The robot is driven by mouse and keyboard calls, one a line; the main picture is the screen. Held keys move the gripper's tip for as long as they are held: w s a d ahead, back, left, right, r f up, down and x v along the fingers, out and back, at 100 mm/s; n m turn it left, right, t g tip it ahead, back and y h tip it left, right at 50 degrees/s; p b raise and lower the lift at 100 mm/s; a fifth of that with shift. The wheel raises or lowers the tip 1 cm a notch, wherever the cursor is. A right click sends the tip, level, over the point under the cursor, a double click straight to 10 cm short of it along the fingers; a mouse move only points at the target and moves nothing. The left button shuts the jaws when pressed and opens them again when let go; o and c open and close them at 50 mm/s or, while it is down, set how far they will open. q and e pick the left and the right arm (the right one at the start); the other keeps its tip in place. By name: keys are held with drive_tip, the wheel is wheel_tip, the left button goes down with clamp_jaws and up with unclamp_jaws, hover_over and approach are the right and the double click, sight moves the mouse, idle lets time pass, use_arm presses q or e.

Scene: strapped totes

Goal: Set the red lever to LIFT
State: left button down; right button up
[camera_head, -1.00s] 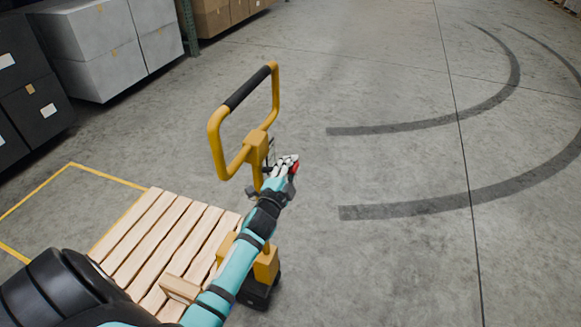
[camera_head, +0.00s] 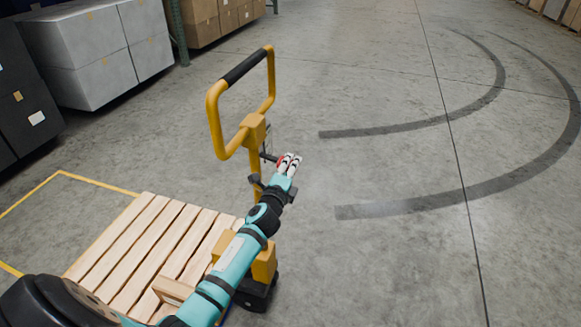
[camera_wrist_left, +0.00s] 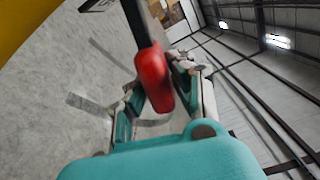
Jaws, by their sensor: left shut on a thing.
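The red lever is a dark bar with a red knob (camera_wrist_left: 152,78) at its end, seen in the left wrist view between the fingers. In the head view a little of the red knob (camera_head: 281,160) shows at the fingertips. My left gripper (camera_head: 288,161) is shut on the knob, beside the yellow post of the pallet truck (camera_head: 254,135). It also shows in the left wrist view (camera_wrist_left: 158,95). The lever's markings cannot be read, so its setting is not clear. My right gripper is not in view.
The truck's yellow loop handle (camera_head: 213,115) with a black grip rises above the lever. A wooden pallet (camera_head: 125,240) lies to the left, over yellow floor lines. Grey boxes (camera_head: 92,55) and brown cartons stand at the back left. The floor to the right is clear, with dark curved marks.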

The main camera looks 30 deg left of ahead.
use_arm(q)
drive_tip(key=shift+a+f+m+b, duration=0.25)
drive_tip(key=shift+f+m+b, duration=0.3)
drive_tip(key=shift+f+m, duration=0.45)
drive_tip(key=shift+s+m, duration=0.1)
drive_tip(key=shift+m, duration=0.2)
drive_tip(key=shift+f, duration=0.1)
drive_tip(key=c, duration=1.2)
unclamp_jaws()
drive_tip(key=shift+o, duration=0.2)
drive_tip(key=v, duration=1.2)
